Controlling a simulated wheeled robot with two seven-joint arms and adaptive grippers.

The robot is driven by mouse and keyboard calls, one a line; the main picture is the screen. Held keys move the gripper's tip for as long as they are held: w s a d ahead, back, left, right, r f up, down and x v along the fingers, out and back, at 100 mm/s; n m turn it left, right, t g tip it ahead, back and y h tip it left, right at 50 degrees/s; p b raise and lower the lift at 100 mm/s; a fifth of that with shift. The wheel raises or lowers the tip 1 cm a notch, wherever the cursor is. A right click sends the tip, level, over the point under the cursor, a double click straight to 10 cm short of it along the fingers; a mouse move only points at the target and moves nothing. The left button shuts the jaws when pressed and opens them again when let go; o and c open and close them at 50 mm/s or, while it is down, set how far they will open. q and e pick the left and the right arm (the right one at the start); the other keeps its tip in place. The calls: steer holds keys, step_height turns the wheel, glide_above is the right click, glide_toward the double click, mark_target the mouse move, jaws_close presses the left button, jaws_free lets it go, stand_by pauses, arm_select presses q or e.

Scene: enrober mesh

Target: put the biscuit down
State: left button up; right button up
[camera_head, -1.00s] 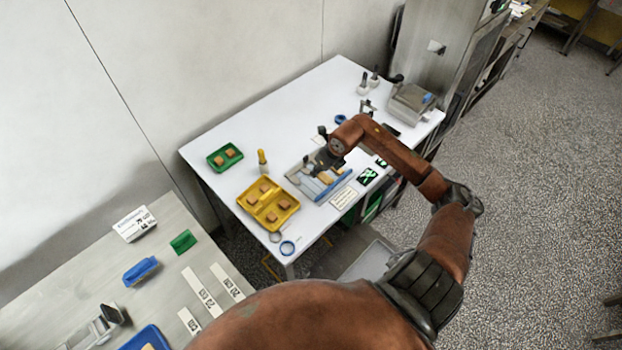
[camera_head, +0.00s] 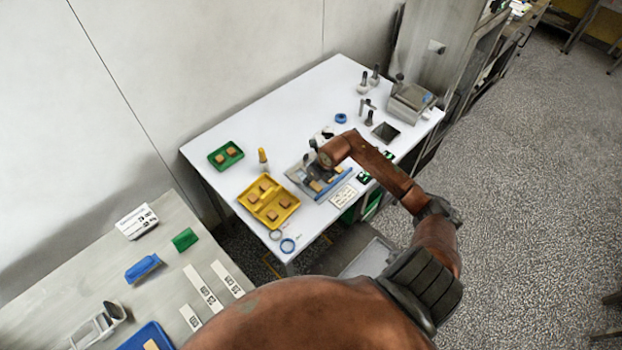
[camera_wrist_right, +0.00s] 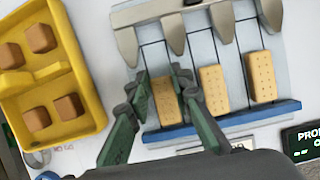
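My right gripper (camera_wrist_right: 165,98) is low over the grey slotted tray (camera_head: 341,193), which also shows in the right wrist view (camera_wrist_right: 240,125). Its two green fingers stand close on both sides of a tan biscuit (camera_wrist_right: 165,102) and appear closed on it. This biscuit lies lengthwise in the leftmost lane, at or just above the tray surface. Two more biscuits, a middle one (camera_wrist_right: 213,90) and a right one (camera_wrist_right: 261,77), lie in lanes beside it. My left gripper is not in view.
A grey toothed bar (camera_wrist_right: 190,18) spans the tray's far side, and a blue bar (camera_wrist_right: 225,120) its near edge. A yellow tray (camera_head: 285,203) with brown squares stands left, a green tray (camera_head: 217,160) beyond. A scale-like box (camera_head: 411,103) stands far right.

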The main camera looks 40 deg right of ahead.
mark_target(320, 188)
steer(key=o, duration=0.4)
steer(key=shift+r, duration=0.1)
steer(key=b+v, duration=0.1)
steer(key=v, duration=1.1)
